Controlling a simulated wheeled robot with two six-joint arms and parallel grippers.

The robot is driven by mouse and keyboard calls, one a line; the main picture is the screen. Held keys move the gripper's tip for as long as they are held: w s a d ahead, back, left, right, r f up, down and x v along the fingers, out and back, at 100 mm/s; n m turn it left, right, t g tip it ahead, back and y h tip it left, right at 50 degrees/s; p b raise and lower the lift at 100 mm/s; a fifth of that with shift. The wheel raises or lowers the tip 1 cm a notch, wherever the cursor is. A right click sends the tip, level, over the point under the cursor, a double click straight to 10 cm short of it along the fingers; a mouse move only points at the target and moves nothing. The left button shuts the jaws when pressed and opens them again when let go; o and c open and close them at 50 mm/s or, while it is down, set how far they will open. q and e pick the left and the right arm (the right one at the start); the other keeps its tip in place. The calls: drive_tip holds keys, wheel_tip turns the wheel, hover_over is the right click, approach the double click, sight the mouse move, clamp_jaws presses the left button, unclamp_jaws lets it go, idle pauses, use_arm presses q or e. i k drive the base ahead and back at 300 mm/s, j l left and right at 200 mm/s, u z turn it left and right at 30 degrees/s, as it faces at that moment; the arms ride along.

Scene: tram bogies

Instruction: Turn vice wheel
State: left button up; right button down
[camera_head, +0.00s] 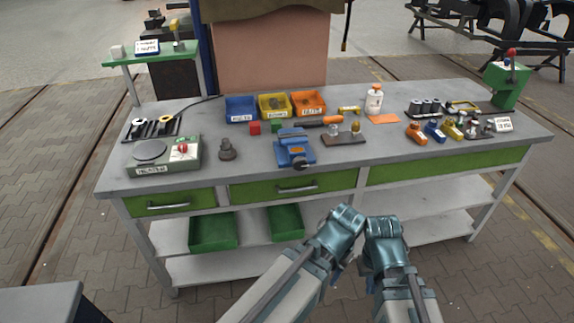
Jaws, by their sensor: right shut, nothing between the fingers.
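A blue vice (293,146) stands near the front edge of the workbench, a little left of the middle. Its dark wheel (299,163) is on the front side, facing me, and looks small. My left gripper (347,215) and my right gripper (382,224) are close together in front of the bench, below and to the right of the vice. Both are apart from the vice and its wheel. The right gripper is shut with nothing in it. The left gripper's fingers cannot be made out.
The grey workbench (225,183) has green drawers and a lower shelf with green trays (213,231). A hotplate-like device (165,155) and a dark weight-like piece (227,149) stand left of the vice. Blue, yellow and orange bins (308,103) stand behind it. A small board (344,139) lies right.

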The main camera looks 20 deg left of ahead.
sight(300, 163)
drive_tip(key=l+u, duration=0.1)
drive_tip(key=u, duration=0.35)
drive_tip(key=i+l+u, duration=0.1)
drive_tip(key=u, duration=0.3)
drive_tip(key=l+u, duration=0.15)
drive_tip(key=u, duration=0.3)
drive_tip(key=i+l+u, duration=0.1)
drive_tip(key=u, duration=0.3)
drive_tip(key=l+u, duration=0.2)
drive_tip(key=l, duration=0.2)
drive_tip(key=l+u, duration=0.25)
drive_tip(key=l, duration=0.15)
drive_tip(key=k+l+u, duration=0.2)
drive_tip(key=l, duration=0.2)
drive_tip(key=l+u, duration=0.2)
drive_tip(key=l, duration=0.2)
drive_tip(key=k+l+u, duration=0.25)
drive_tip(key=i+l, duration=0.05)
drive_tip(key=l, duration=0.05)
